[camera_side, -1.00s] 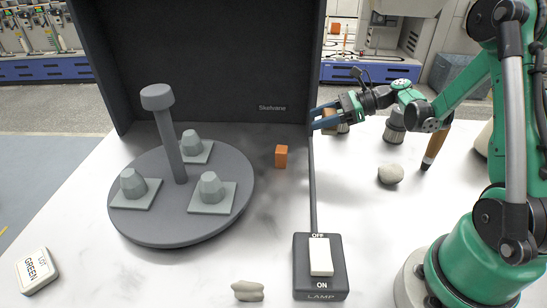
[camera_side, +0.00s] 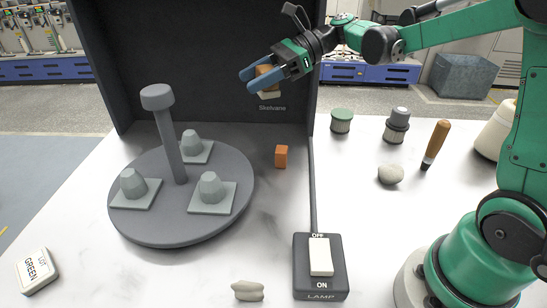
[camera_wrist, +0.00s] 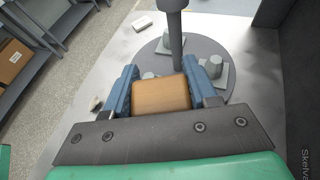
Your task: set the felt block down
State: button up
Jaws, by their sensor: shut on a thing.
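My gripper (camera_side: 251,80) is shut on a tan-brown block with a pale underside, the felt block (camera_side: 268,71). It holds it high above the table, in front of the black back panel. In the wrist view, the felt block (camera_wrist: 160,95) sits between the two blue fingers, with the grey turntable beyond and below it. The block touches nothing but the fingers. Its underside is hidden in the wrist view.
A round grey turntable (camera_side: 135,222) with a central post (camera_side: 168,140) and several grey cones on square plates stands left. A small orange block (camera_side: 281,157) is beside it. A lamp switch (camera_side: 320,285), stones, jars and a wooden-handled tool (camera_side: 436,140) lie right and front.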

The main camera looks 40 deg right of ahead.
jog(key=s+a+n+g, duration=0.3)
jog(key=a+n+g, duration=0.2)
jog(key=a, duration=1.1)
jog(key=n+g, duration=0.4)
jog(key=g, duration=0.1)
send_over(152, 302)
jog(key=s, duration=0.2)
notch_tip(152, 302, down, 16)
jog(key=shift+d+r, duration=0.1)
jog(key=shift+d, duration=0.05)
jog(key=shift+f, duration=2.1)
jog(key=shift+f, duration=0.15)
jog(key=o, duration=1.2)
jog(key=shift+o, duration=0.2)
